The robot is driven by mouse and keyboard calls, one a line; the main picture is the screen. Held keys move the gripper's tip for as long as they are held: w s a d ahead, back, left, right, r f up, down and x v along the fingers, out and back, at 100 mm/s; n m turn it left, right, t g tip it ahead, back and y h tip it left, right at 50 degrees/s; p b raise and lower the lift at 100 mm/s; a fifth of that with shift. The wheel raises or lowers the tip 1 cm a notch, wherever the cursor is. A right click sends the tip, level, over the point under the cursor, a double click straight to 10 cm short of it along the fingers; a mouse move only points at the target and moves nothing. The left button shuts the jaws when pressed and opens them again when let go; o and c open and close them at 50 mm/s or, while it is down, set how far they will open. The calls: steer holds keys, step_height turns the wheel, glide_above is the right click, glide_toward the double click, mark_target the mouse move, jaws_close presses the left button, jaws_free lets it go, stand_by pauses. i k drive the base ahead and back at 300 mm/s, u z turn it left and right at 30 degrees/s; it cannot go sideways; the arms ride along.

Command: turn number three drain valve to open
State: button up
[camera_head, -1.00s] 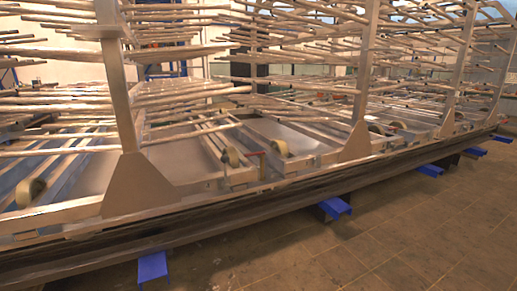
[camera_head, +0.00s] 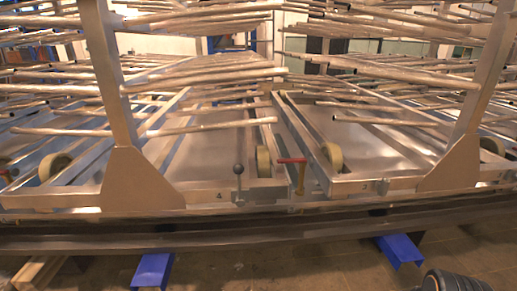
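A valve with a red handle (camera_head: 292,160) and a brass-coloured stem (camera_head: 300,178) stands at the front edge of the frame, right of centre. Its handle points left, roughly level. It sits between a frame plate marked 4 (camera_head: 219,195) and one marked 3 (camera_head: 364,187); I cannot read a number on the valve itself. A grey ball-topped lever (camera_head: 238,171) stands upright to its left. My gripper is not in view. A dark ribbed part at the lower right edge may be part of my arm.
A long dark rail (camera_head: 250,236) runs across the front, on blue feet (camera_head: 400,250) (camera_head: 153,270). Racks of metal rods (camera_head: 205,78) hang above the trays, with upright posts (camera_head: 112,75) at left and right. Pale rollers (camera_head: 263,161) sit near the valve. Brown floor lies in front.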

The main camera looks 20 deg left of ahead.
mark_target(298, 159)
steer(key=u, duration=0.9)
steer(key=i, duration=0.85)
steer(key=u, duration=0.9)
